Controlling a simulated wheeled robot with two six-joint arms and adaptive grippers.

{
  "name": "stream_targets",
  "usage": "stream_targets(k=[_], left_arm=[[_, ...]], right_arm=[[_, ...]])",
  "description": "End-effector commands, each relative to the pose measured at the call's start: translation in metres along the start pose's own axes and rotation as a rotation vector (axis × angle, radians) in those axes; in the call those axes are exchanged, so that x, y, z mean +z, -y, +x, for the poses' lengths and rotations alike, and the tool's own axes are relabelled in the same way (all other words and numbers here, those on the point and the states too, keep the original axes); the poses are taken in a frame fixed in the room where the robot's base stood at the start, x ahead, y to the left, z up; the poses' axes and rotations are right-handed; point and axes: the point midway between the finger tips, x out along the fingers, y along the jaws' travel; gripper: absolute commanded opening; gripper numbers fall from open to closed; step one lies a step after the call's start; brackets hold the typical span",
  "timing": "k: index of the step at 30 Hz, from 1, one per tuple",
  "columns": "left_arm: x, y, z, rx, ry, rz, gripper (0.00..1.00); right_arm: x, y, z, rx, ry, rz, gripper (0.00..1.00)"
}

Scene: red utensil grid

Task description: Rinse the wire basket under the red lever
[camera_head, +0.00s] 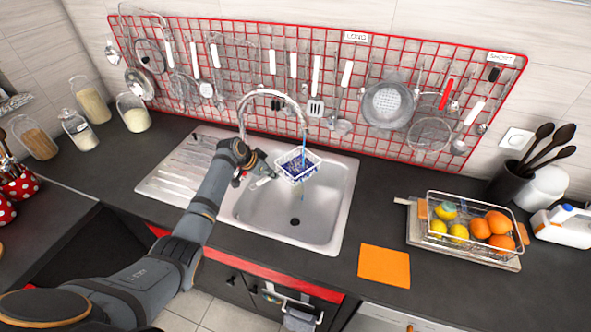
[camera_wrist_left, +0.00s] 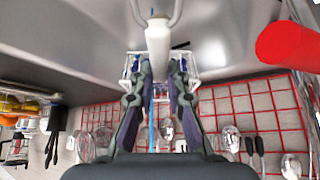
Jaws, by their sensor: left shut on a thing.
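The small white wire basket (camera_head: 297,166) has something blue inside. It hangs above the sink basin, under the curved metal faucet (camera_head: 262,93). A thin blue stream of water runs from the spout into the basket and shows below it. My left gripper (camera_head: 268,172) is shut on the basket's left side. In the left wrist view the basket (camera_wrist_left: 191,72) shows partly behind the fingers of my left gripper (camera_wrist_left: 158,92), with the spout in front. A red cylinder, seemingly the lever (camera_wrist_left: 288,44), is at that view's upper right. My right gripper is not in view.
The steel sink (camera_head: 336,210) has a drainboard at its left. A red grid (camera_head: 330,60) of hanging utensils stands behind. A wire fruit basket (camera_head: 470,236) sits on a board at the right. An orange cloth (camera_head: 384,265) lies on the counter. Jars (camera_head: 78,130) stand at the left.

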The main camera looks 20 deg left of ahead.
Motion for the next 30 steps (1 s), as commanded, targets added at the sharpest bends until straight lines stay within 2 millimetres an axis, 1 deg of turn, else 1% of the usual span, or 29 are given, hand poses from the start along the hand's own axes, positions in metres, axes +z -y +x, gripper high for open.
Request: stream_targets(k=[1, 3, 5, 7, 10, 16, 17, 21, 24, 26, 30], left_arm=[[-0.008, -0.010, -0.001, 0.006, -0.005, 0.001, 0.00], [-0.014, -0.024, 0.002, 0.007, -0.005, 0.001, 0.00], [-0.018, -0.033, 0.006, 0.005, -0.006, 0.000, 0.00], [-0.021, -0.039, 0.009, 0.003, -0.005, 0.001, 0.00], [-0.021, -0.042, 0.011, 0.001, -0.004, 0.001, 0.00], [-0.019, -0.040, 0.012, 0.000, -0.004, 0.000, 0.00], [-0.018, -0.037, 0.011, -0.001, -0.003, 0.000, 0.00], [-0.005, -0.012, 0.005, -0.004, -0.002, 0.000, 0.00], [-0.001, 0.000, 0.001, -0.001, -0.003, 0.000, 0.00], [0.000, 0.003, -0.001, -0.001, -0.003, 0.001, 0.00], [0.000, 0.003, -0.002, 0.001, -0.004, 0.001, 0.00]], right_arm=[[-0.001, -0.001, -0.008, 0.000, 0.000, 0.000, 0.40], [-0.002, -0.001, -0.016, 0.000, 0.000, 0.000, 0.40], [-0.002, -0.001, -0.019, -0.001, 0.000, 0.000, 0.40], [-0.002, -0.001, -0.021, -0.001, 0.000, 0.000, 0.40], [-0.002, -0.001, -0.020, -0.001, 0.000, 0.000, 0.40], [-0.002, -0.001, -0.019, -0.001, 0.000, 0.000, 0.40], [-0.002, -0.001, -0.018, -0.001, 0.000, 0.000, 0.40], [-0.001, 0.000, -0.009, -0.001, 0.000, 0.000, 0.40], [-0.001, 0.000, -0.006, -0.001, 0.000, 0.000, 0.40], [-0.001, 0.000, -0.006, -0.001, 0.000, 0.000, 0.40], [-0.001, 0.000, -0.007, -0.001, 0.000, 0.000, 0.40]])
